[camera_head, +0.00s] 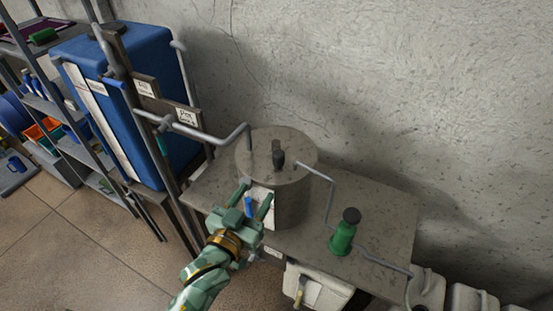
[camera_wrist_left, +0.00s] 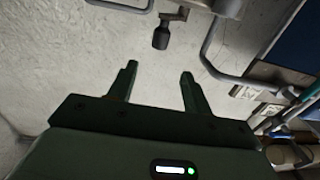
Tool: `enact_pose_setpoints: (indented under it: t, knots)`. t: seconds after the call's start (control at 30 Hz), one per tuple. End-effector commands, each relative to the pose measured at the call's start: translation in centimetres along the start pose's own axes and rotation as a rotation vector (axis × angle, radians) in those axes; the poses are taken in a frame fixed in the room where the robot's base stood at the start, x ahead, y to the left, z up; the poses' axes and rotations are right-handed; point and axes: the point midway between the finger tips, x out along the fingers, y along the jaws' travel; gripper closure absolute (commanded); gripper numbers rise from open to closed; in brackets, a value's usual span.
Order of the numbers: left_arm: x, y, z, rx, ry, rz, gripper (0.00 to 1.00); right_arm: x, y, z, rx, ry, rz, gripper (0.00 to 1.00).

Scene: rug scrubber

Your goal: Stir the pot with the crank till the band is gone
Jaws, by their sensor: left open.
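A grey speckled pot (camera_head: 290,205) with a round flat lid stands on the bench. A crank with a dark upright knob (camera_head: 278,156) sits on top of it. The knob also shows in the left wrist view (camera_wrist_left: 161,38), beyond my fingertips and apart from them. My left gripper (camera_head: 256,193) is open and empty, in front of the pot and below the knob in the picture. A white label with a blue mark shows between its fingers; I cannot tell whether this is the band. My right gripper is not in view.
The speckled bench (camera_head: 380,225) holds a green bottle-like thing with a dark cap (camera_head: 343,232) to the right. Bent grey pipes (camera_head: 215,138) run to both sides of the pot. A blue tank (camera_head: 150,95) and a shelf rack stand left. A concrete wall is behind.

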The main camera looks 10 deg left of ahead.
Motion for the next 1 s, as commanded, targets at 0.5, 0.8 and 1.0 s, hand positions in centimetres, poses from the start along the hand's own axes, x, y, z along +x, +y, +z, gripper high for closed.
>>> enact_pose_setpoints:
  t: [0.5, 0.8, 1.0]
  knots:
    - [12.2, 0.1, -0.2, 0.000, 0.002, 0.001, 0.50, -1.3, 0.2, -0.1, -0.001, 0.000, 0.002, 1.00]
    - [14.3, 0.0, 0.0, -0.001, 0.000, 0.000, 0.50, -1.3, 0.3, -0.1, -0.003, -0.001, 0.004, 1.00]
    - [14.3, 0.0, 0.0, 0.000, 0.000, 0.000, 0.50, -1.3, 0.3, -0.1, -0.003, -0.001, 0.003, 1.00]
